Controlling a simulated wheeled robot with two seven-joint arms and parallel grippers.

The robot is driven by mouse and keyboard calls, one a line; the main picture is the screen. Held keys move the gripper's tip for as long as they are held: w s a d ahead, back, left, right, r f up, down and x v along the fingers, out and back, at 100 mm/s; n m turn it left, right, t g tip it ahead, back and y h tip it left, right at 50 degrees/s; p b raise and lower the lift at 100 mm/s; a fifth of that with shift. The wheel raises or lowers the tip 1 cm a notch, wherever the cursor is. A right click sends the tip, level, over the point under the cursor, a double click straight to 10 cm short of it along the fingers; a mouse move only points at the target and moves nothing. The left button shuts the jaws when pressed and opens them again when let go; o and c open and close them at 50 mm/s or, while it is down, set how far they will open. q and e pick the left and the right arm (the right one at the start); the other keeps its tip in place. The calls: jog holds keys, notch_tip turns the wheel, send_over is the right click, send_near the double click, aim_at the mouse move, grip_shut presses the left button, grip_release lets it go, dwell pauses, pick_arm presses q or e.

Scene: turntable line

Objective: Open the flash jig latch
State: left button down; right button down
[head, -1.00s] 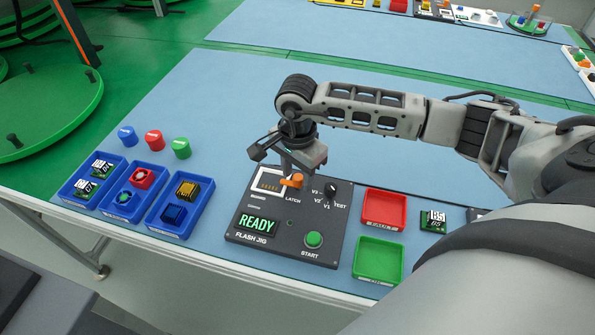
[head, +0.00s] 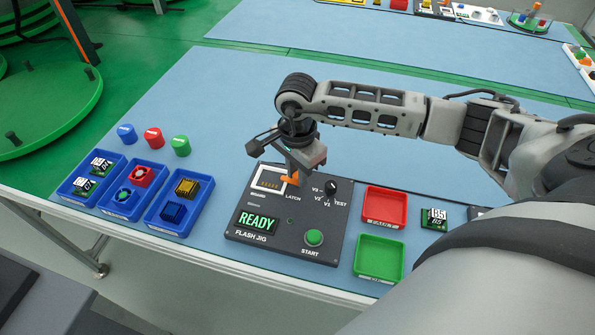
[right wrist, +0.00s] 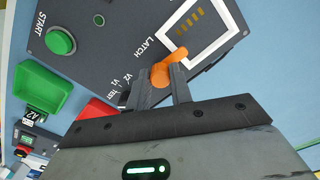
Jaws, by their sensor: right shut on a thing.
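The flash jig (head: 275,230) is a dark panel on the blue bench top, with a READY display, a green START button (head: 314,238), a dial and a white-framed slot. Its orange latch (head: 291,179) sits at the slot's right corner by the word LATCH. My right gripper (head: 296,175) is above the jig, pointing down. In the right wrist view its fingers (right wrist: 165,85) are shut on the orange latch (right wrist: 163,73), whose arm reaches to the white frame. The slot shows a row of gold contacts and no board. My left gripper is not in view.
Blue bins (head: 118,194) with boards, fans and heatsinks stand left of the jig. Blue, red and green caps lie behind them. A red tray (head: 385,206) and a green tray (head: 379,258) are to the right, near a small board (head: 434,218).

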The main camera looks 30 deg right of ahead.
jog(key=shift+f+m+b, duration=0.1)
jog(key=shift+m+b, duration=0.25)
jog(key=shift+m, duration=0.35)
jog(key=m+b, duration=0.1)
jog(key=m, duration=0.1)
jog(key=shift+w+m, duration=0.1)
jog(key=shift+m, duration=0.3)
jog(key=shift+m+b, duration=0.3)
jog(key=shift+m, duration=0.6)
jog(key=m, duration=0.2)
jog(key=shift+m+b, duration=0.4)
jog(key=m, duration=0.3)
jog(key=shift+d+m+b, duration=0.1)
jog(key=shift+m+b, duration=0.2)
jog(key=shift+b, duration=0.1)
jog(key=shift+m, duration=1.1)
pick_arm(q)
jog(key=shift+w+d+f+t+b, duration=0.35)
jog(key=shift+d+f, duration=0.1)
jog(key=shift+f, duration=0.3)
pick_arm(e)
jog(key=shift+m, duration=1.1)
jog(key=shift+r, duration=0.2)
